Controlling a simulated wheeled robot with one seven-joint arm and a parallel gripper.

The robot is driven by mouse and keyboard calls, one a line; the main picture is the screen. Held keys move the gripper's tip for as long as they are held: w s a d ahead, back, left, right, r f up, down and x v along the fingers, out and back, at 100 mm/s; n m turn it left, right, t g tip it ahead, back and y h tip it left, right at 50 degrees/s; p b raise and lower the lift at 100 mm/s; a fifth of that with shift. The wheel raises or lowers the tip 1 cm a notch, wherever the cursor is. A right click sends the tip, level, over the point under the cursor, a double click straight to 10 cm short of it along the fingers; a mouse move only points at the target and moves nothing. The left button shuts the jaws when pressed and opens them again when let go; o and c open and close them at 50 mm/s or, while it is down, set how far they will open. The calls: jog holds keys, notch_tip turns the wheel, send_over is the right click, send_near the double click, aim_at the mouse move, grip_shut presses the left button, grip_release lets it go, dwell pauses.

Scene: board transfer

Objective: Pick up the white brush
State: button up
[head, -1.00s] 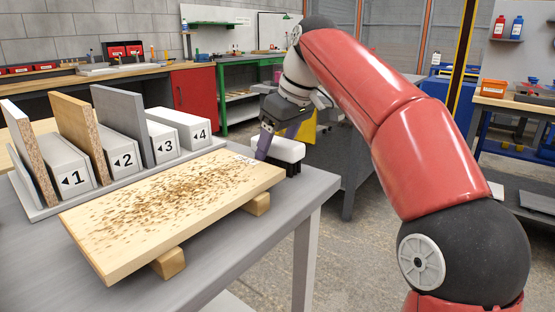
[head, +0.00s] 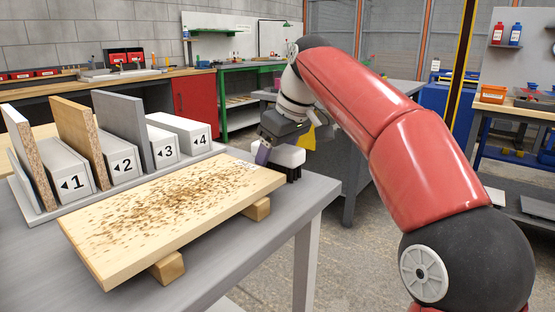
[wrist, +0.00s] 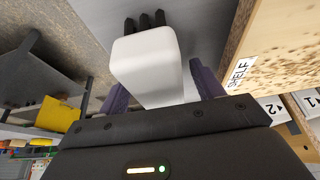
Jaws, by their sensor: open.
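The white brush (head: 292,157) stands at the far right corner of the grey table, just beyond the board's end, its dark bristles downward. In the wrist view the white brush (wrist: 148,62) lies between the two purple fingers of my gripper (wrist: 162,88), one on each side. My gripper (head: 268,152) is open and low around the brush in the head view, hiding part of it. I cannot tell whether either finger touches it.
A wooden board (head: 110,243) covered in brown shavings lies on wooden blocks (head: 168,267) beside the brush. Behind it a rack (head: 48,214) with numbered slots holds several upright panels. The grey table's (head: 215,275) right edge is close to the brush.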

jog(key=c, duration=1.1)
jog(key=shift+c, duration=0.2)
jog(key=shift+r, duration=0.1)
notch_tip(320, 180, up, 9)
jog(key=p, duration=0.4)
jog(key=shift+a+f, duration=0.1)
jog(key=shift+f, duration=0.1)
jog(key=shift+r, duration=0.85)
